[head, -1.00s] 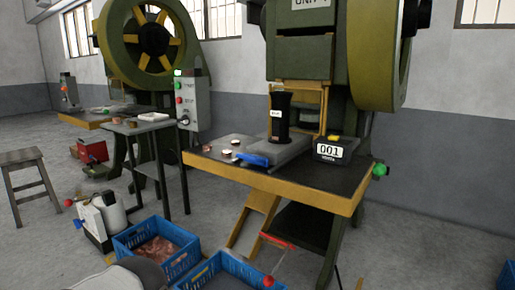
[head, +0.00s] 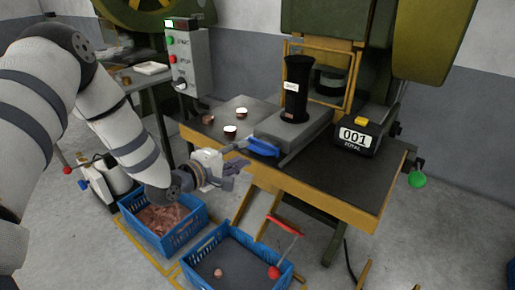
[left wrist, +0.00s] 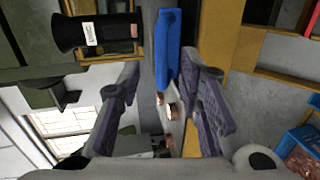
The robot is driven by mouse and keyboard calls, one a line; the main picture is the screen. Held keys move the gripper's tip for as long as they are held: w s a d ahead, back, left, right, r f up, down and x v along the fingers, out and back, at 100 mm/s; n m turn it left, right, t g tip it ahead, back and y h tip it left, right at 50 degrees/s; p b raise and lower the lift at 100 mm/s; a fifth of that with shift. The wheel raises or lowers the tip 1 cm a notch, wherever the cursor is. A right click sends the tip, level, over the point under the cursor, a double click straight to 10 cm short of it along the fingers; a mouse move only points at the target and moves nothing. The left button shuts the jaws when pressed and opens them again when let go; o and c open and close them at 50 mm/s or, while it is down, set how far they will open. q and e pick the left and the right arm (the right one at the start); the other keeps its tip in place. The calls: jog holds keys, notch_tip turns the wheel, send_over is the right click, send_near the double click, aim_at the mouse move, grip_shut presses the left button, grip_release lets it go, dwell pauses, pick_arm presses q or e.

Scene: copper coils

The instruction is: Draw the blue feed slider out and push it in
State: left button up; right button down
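The blue feed slider (head: 263,148) sticks out from the front of the grey feed block (head: 292,132) on the press table. In the left wrist view the slider (left wrist: 167,45) appears as a long blue bar lined up between my fingers. My left gripper (head: 238,163) is at the table's front edge, just left of the slider's handle. In the left wrist view the left gripper (left wrist: 161,68) has its two fingers spread apart, one on each side of the bar. I cannot tell whether they touch it. My right gripper is not in view.
A black feed tube (head: 296,85) stands on the block, with a counter (head: 356,137) reading 001 at its right. Several copper pieces (head: 230,131) lie on the table. Blue crates (head: 190,236) and a red-handled lever (head: 286,226) are below.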

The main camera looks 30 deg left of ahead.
aim_at(252, 149)
pick_arm(q)
jog(key=b+x, duration=0.1)
jog(key=x, duration=0.5)
jog(key=shift+w+f, duration=0.15)
jog(key=shift+w, duration=0.15)
grip_shut()
